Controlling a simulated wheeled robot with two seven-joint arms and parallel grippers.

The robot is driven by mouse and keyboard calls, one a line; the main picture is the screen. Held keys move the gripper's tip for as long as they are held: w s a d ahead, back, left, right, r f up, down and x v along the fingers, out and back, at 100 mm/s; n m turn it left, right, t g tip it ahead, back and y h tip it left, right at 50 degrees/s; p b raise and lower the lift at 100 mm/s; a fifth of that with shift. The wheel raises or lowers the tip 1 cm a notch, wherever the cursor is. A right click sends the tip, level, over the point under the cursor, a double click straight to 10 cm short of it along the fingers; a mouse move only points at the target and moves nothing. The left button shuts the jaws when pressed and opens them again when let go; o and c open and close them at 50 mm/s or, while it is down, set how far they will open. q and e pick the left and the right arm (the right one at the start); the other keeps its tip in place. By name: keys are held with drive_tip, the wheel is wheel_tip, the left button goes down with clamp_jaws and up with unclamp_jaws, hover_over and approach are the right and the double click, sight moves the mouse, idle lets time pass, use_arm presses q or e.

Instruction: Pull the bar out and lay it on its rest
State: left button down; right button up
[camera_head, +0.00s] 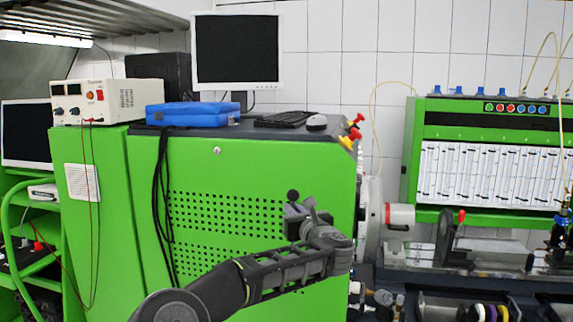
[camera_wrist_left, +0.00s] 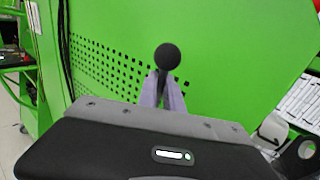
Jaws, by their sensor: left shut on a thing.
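My left gripper (camera_head: 297,209) is in front of the perforated green panel, at the end of my arm coming up from the lower left. Its two pale grey-violet fingers also show in the left wrist view (camera_wrist_left: 163,88), closed together on something. A round black knob (camera_head: 293,195) sits at the fingertips; in the left wrist view the black knob (camera_wrist_left: 168,57) stands just beyond them. I take it as the end of the bar. The rest of the bar is hidden by the fingers and gripper body. I cannot make out the bar's rest. My right gripper is not in view.
The green cabinet (camera_head: 240,165) fills the space behind my gripper. A blue case (camera_head: 192,113), monitor (camera_head: 237,50) and keyboard (camera_head: 285,119) stand on its top. Black cables (camera_head: 163,200) hang down its front. The test bench (camera_head: 460,262) with a grey-white cylinder (camera_head: 398,217) is at the right.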

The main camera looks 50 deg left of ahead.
use_arm(q)
drive_tip(key=w+d+f+m+t+h+b, duration=0.1)
drive_tip(key=w+d+f+m+t+h, duration=0.25)
drive_tip(key=w+d+f, duration=0.45)
drive_tip(key=w+d+f+m+t+h, duration=0.3)
drive_tip(key=w+d+f+t, duration=0.15)
drive_tip(key=d+f, duration=0.85)
drive_tip(key=s+d+f+m+t+h, duration=0.1)
drive_tip(key=d+f+m+h, duration=0.3)
drive_tip(key=d, duration=1)
drive_tip(key=d+f+m+t+h+b, duration=0.1)
drive_tip(key=d+f+m+t+h, duration=0.2)
drive_tip(key=d, duration=1.1)
wheel_tip(320, 180, down, 3)
drive_tip(key=m+h, duration=0.1)
drive_tip(key=h, duration=0.2)
drive_tip(key=shift+s+h, duration=0.35)
drive_tip(key=shift+s, duration=0.05)
drive_tip(key=shift+a+f, duration=0.1)
